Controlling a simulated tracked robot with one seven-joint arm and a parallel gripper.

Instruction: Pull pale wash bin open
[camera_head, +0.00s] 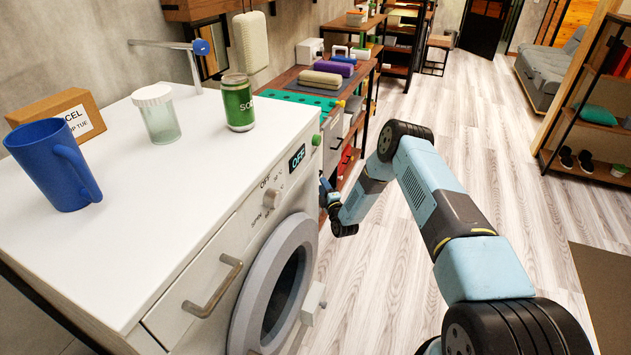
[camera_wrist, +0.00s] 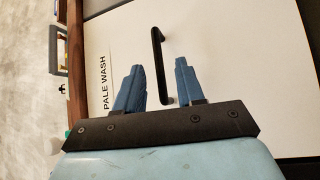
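The pale wash bin has a flat white front (camera_wrist: 230,75) with the words PALE WASH on it, filling much of the wrist view. A black bar handle (camera_wrist: 157,40) is fixed to that front. My gripper (camera_wrist: 159,65) is open, and its two blue fingers point toward the front. In the picture the handle runs between the fingers; I cannot tell whether they reach around it or stop short. In the head view my gripper (camera_head: 326,190) is low beside the washing machine's far corner, which hides the bin's label and handle.
A white washing machine (camera_head: 230,240) with its round door (camera_head: 275,285) ajar stands close on the left. A blue mug (camera_head: 52,165), a lidded jar (camera_head: 157,115), a green can (camera_head: 238,102) and a box (camera_head: 60,110) stand on it. The wooden floor (camera_head: 385,265) is clear beside it.

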